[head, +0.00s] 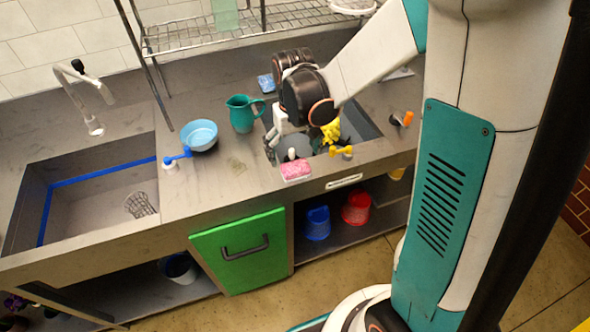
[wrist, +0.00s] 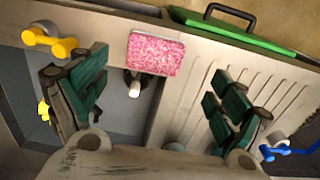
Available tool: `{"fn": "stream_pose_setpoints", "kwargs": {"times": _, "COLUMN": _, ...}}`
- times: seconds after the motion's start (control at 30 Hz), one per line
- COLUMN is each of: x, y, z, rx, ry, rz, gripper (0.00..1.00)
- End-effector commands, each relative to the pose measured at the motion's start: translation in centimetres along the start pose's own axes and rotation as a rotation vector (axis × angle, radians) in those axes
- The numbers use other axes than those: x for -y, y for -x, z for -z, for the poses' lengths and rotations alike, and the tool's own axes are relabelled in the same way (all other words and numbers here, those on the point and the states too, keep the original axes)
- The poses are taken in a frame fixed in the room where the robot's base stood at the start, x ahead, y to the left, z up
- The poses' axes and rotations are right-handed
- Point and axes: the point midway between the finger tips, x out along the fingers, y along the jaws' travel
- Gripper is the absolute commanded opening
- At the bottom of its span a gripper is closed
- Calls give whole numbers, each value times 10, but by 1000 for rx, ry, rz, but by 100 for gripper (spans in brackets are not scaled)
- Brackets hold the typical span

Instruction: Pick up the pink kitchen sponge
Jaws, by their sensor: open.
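The pink kitchen sponge (head: 296,170) lies on the front edge of the counter, at the front rim of the right-hand basin. In the wrist view the sponge (wrist: 156,53) is a speckled pink block beyond my fingertips, near the top middle. My gripper (wrist: 155,100) is open and empty, with its two green-padded fingers spread wide on either side of the sponge's line. In the head view my gripper (head: 276,135) hangs over the basin, behind the sponge and apart from it. My wrist partly hides the basin.
Yellow tap handle (head: 341,151) and blue tap handle (head: 176,158) flank the basin. A teal pitcher (head: 243,113) and light blue bowl (head: 199,135) stand to the left. A yellow item (head: 330,132) lies at the basin. A green cabinet door (head: 241,252) is below the counter.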

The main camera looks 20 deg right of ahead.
Motion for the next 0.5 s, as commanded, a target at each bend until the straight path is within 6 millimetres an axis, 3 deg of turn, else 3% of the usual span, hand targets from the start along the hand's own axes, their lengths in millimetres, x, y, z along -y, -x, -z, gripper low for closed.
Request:
{"fn": "stream_pose_setpoints", "kwargs": {"times": 0.1, "x": 0, "y": -16, "z": 0, "rx": 0, "ry": 0, "rz": 0, "gripper": 90}}
{"fn": "stream_pose_setpoints", "kwargs": {"times": 0.37, "x": -2, "y": -29, "z": 1, "rx": 0, "ry": -1, "rz": 0, "gripper": 90}}
{"fn": "stream_pose_setpoints", "kwargs": {"times": 0.5, "x": -6, "y": -48, "z": 3, "rx": 0, "ry": -2, "rz": 0, "gripper": 90}}
